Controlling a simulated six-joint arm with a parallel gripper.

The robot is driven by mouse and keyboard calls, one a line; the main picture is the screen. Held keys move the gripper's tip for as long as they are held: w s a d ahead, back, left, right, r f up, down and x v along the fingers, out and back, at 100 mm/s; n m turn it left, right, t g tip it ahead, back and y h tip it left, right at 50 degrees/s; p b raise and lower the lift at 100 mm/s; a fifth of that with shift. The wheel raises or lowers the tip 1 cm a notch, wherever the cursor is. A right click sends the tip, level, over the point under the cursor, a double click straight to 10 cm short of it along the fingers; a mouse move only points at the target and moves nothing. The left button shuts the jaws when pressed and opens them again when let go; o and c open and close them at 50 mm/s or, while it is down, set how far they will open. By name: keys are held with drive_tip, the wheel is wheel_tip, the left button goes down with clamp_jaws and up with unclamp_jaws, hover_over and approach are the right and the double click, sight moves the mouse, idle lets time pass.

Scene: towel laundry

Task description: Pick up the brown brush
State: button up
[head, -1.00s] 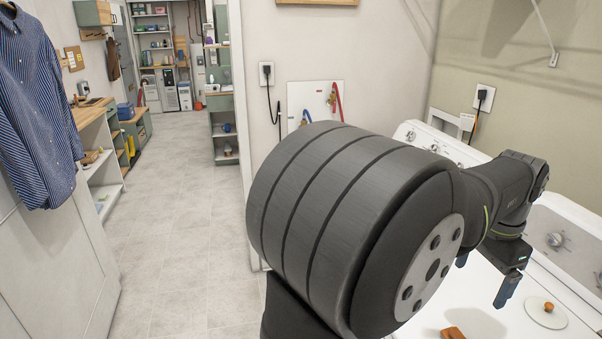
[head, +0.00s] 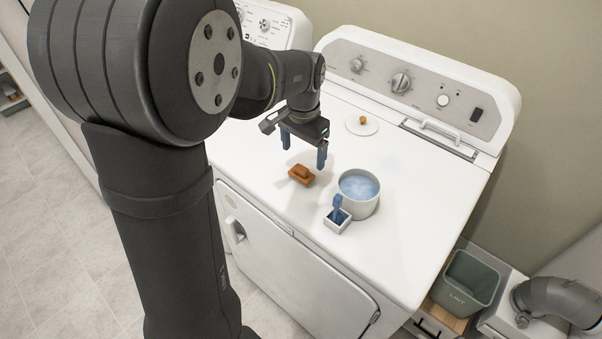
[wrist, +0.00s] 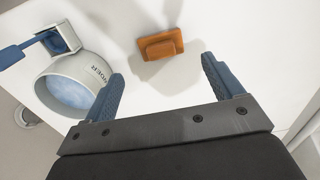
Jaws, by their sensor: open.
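The brown brush (head: 302,175) lies on the white top of the dryer (head: 400,250), near its front edge. It is a small orange-brown block with a raised grip. In the wrist view the brush (wrist: 160,45) lies ahead of the fingertips, roughly between their lines, and nothing touches it. My gripper (head: 304,152) hangs above the machine top, just behind and above the brush in the head view. In the wrist view my gripper (wrist: 162,68) has its two blue fingers wide apart with nothing between them.
A white pot (head: 358,197) of bluish liquid stands right of the brush. A small white square holder (head: 337,224) with a blue-handled tool is in front of it. A round lid (head: 362,124) with a brown knob lies behind. A green bin (head: 466,283) stands low at right.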

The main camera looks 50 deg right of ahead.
sight(301, 167)
drive_tip(key=shift+w+a+f, duration=0.1)
drive_tip(key=shift+a+f, duration=0.05)
drive_tip(key=shift+f, duration=3.15)
drive_tip(key=c, duration=1.1)
